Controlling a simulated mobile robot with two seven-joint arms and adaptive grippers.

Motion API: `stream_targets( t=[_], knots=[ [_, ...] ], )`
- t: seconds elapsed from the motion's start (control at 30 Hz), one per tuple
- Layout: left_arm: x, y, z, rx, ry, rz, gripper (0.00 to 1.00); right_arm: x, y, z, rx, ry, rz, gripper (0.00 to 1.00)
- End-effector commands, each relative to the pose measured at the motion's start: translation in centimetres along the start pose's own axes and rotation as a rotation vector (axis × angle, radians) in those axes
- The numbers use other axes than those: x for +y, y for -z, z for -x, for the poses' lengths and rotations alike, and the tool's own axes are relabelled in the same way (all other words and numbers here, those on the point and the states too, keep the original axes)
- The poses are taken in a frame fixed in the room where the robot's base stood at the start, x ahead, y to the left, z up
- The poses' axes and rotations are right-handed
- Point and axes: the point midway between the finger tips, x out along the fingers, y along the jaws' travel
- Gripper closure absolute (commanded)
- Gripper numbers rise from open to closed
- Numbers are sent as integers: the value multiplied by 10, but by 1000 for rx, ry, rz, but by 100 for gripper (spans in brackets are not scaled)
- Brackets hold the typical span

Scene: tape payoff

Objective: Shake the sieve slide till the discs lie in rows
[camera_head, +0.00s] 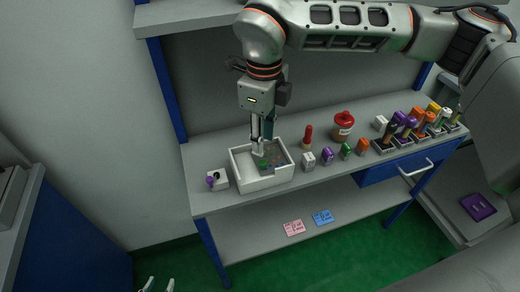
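A white open-topped box (262,183) stands on the bench at the left. Inside it is a grey-brown area with small coloured spots, likely the sieve slide (279,158) and discs, too small to make out rows. A small green piece (262,163) shows below my fingers. My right gripper (262,146), on the arm from the right, points down into the box; whether its fingers hold anything cannot be told. My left gripper (159,285) shows only its two fingertips at the bottom edge, apart and empty, away from the bench.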

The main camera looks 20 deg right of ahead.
Motion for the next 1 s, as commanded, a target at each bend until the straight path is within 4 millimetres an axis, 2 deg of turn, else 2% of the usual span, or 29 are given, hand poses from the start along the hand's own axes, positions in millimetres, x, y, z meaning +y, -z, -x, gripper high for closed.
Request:
stream_targets(
  t=[0.2, 0.4, 0.57, 0.8, 0.83, 0.93, 1.0],
  knots=[
    [0, -1, 0, 0, 0, 0, 68, 1, 0, -36, 2, -5, 2, 69],
    [0, -1, -1, 0, 0, 1, 68, 2, 0, -60, 1, -6, 1, 69],
    [0, -1, -1, 0, 0, 1, 68, 2, 0, -68, 0, -5, 2, 69],
    [0, -1, -1, 0, 0, 1, 68, 2, 0, -69, 0, -4, 2, 69],
    [0, -1, -1, 0, 0, 1, 68, 2, 0, -69, 0, -4, 2, 71],
    [0, -1, -1, 0, 0, 1, 68, 2, 0, -69, 0, -5, 2, 97],
    [0, -1, -1, 0, 0, 1, 68, 2, 0, -69, 0, -5, 2, 100]
  ],
)
